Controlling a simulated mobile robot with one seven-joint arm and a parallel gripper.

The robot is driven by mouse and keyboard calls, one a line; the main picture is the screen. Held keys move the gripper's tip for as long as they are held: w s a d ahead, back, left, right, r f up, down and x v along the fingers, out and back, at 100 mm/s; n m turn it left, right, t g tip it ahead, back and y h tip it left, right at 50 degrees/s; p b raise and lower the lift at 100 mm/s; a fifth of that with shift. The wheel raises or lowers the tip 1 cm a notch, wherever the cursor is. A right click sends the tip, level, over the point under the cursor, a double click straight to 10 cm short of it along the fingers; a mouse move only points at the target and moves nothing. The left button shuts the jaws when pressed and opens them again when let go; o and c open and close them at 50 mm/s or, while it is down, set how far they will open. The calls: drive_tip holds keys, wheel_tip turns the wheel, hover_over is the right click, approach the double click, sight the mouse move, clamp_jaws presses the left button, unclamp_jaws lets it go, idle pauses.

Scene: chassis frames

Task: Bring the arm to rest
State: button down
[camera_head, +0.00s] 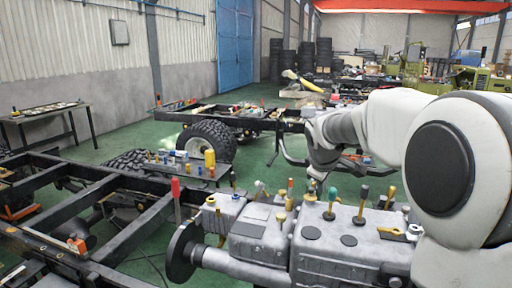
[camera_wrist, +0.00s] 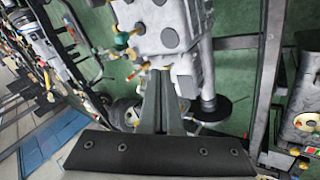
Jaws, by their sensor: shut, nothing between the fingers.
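My white and grey arm (camera_head: 375,125) reaches in from the right of the head view, bent, over the grey gearbox. Its wrist end hangs near the middle of the view, beyond the gearbox, and I cannot make out the fingers there. In the wrist view my gripper (camera_wrist: 162,80) points down, its two dark fingers together with nothing between them. The grey gearbox (camera_wrist: 170,38) shows behind the fingertips; I cannot tell how far below them it is.
The gearbox (camera_head: 350,262) carries several upright tools with coloured handles, close under my arm. A black chassis frame (camera_head: 130,220) lies at the left, with a wheel (camera_head: 207,142) behind. A side table (camera_head: 45,115) stands by the wall. Green floor (camera_head: 110,148) is open between.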

drive_tip(key=s+a+r+m, duration=0.1)
drive_tip(key=s+r+m, duration=0.1)
drive_tip(key=s, duration=0.7)
drive_tip(key=s+r+m, duration=0.1)
drive_tip(key=s+m, duration=0.2)
drive_tip(key=s, duration=0.5)
drive_tip(key=s+a+f+m+y, duration=0.1)
drive_tip(key=s+f+m, duration=0.1)
drive_tip(key=s, duration=0.7)
drive_tip(key=s+a+f+m+g+y, duration=0.1)
drive_tip(key=s+f+m, duration=0.1)
drive_tip(key=s, duration=0.6)
drive_tip(key=shift+s+a+f+m, duration=0.15)
drive_tip(key=shift+s+f+m, duration=0.2)
drive_tip(key=shift+m, duration=0.05)
